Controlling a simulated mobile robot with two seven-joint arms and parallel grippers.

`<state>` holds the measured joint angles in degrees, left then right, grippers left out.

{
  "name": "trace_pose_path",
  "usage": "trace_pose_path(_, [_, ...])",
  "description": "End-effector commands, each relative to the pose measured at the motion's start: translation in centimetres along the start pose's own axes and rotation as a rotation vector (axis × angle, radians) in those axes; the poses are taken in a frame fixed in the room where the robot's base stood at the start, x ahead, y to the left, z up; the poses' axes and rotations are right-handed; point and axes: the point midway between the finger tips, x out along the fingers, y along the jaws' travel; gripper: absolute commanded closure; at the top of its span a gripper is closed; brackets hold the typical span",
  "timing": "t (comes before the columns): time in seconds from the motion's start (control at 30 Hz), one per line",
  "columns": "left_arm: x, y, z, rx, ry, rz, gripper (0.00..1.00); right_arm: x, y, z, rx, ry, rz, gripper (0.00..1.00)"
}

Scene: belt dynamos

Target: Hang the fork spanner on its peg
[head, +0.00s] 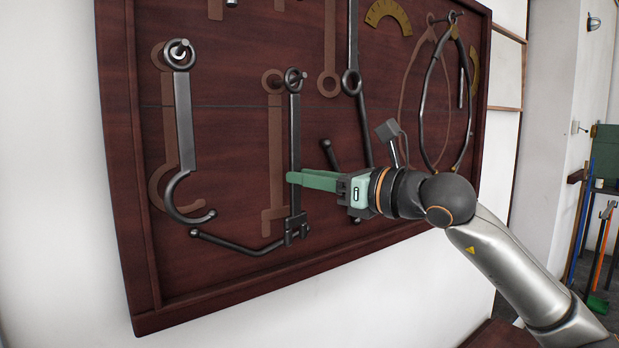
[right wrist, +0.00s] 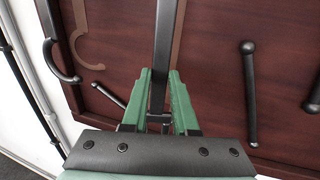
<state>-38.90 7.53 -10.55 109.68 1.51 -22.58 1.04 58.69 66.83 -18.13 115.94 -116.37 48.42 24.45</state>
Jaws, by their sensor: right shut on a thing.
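My right gripper (head: 292,179) is shut on the shaft of a long dark steel tool (head: 295,130), taken to be the fork spanner. In the right wrist view the shaft (right wrist: 165,45) runs between the green fingers (right wrist: 160,95). The tool hangs upright, with its ring (head: 292,84) at the top and a blocky dark end (head: 296,229) below the fingers. The ring overlaps a peg (head: 302,75) whose tip shows; it looks to be around it, but the depth is unclear. A painted tool outline (head: 275,150) shows just left of the shaft. My left gripper is out of view.
A hook spanner (head: 184,120) hangs left on the dark wooden board (head: 225,150). A dark bar (head: 235,243) slants to the tool's lower end; whether they join is unclear. A ringed tool (head: 352,83) and large calipers (head: 425,110) hang right, near my arm.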

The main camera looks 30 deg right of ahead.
Motion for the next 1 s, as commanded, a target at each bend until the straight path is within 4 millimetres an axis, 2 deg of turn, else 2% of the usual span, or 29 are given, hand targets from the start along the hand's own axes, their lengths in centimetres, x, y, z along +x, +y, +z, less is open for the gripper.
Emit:
trace_pose_path(0.17, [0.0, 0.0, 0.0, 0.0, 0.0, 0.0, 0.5, 0.0, 0.0, 0.0, 0.002, 0.0, -0.001, 1.0])
trace_pose_path(0.2, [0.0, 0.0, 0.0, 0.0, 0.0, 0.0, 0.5, 0.0, -0.1, 0.0, 0.002, 0.0, -0.001, 0.72])
trace_pose_path(0.5, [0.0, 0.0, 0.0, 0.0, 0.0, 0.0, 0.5, 0.0, 0.0, 0.0, 0.001, 0.001, 0.0, 0.38])
trace_pose_path(0.83, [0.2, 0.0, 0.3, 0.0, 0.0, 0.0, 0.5, -0.3, -0.1, -0.3, 0.001, 0.006, -0.001, 0.38])
trace_pose_path(1.0, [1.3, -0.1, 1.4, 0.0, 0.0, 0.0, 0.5, -2.6, -0.1, -0.6, -0.002, 0.004, -0.004, 0.38])
